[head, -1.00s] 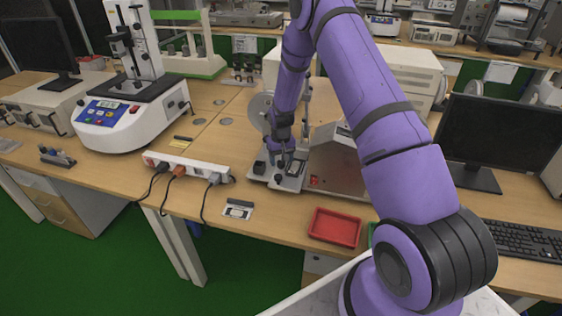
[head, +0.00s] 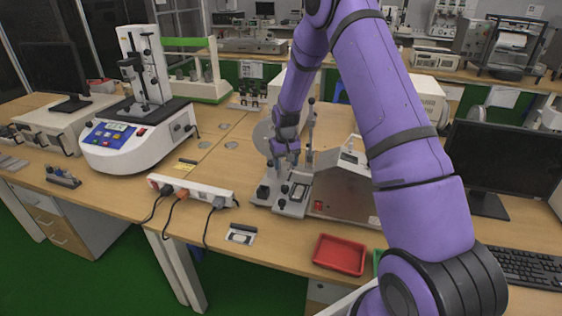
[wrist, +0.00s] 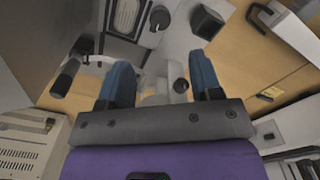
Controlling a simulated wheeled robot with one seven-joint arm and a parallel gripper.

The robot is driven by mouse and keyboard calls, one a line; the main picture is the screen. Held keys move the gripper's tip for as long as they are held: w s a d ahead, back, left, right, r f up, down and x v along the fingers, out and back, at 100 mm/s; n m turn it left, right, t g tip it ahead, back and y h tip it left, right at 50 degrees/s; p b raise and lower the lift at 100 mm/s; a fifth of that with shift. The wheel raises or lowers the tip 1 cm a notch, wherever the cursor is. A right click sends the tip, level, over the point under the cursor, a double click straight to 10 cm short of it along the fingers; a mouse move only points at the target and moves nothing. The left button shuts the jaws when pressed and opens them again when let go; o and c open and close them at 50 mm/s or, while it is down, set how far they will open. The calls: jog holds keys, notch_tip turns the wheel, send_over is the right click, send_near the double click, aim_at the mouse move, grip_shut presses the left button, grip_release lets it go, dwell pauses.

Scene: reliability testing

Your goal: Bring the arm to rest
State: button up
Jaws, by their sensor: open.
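My purple arm reaches from the lower right over the bench in the head view. My gripper (head: 284,160) is at its far end, above a grey metal test fixture (head: 290,206) with black knobs. In the wrist view my gripper (wrist: 160,85) shows two blue fingers spread apart, with nothing held between them. The fixture plate (wrist: 185,40) with its black knobs and a dark-framed slot lies beyond the fingertips. The fingers look clear of the fixture, though a grey post near them is partly hidden.
A metal box (head: 345,180) stands right of the fixture. A red tray (head: 339,255), a power strip (head: 190,189) with cables and a small device (head: 240,235) lie along the front edge. A white tester (head: 140,140) stands left; a monitor (head: 500,160) and keyboard (head: 520,268) are right.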

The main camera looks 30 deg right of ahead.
jog(key=s+a+r+t, duration=0.15)
jog(key=s+r, duration=0.25)
jog(key=r, duration=0.5)
jog(key=s+a+r+n, duration=0.1)
jog(key=s+a+r, duration=0.1)
jog(key=s+r, duration=0.5)
jog(key=s+a+r+t, duration=0.1)
jog(key=s+a+r, duration=0.1)
jog(key=r, duration=0.9)
jog(key=s+a+r+t, duration=0.1)
jog(key=s+r, duration=0.2)
jog(key=s, duration=0.5)
jog(key=s+a+r, duration=0.2)
jog(key=s+r, duration=0.1)
jog(key=s, duration=0.6)
jog(key=s+a+r+n+t, duration=0.1)
jog(key=s+r, duration=0.2)
jog(key=s, duration=0.6)
jog(key=shift+s+a+r+t, duration=0.15)
jog(key=shift+a+t, duration=0.1)
jog(key=shift+t, duration=0.1)
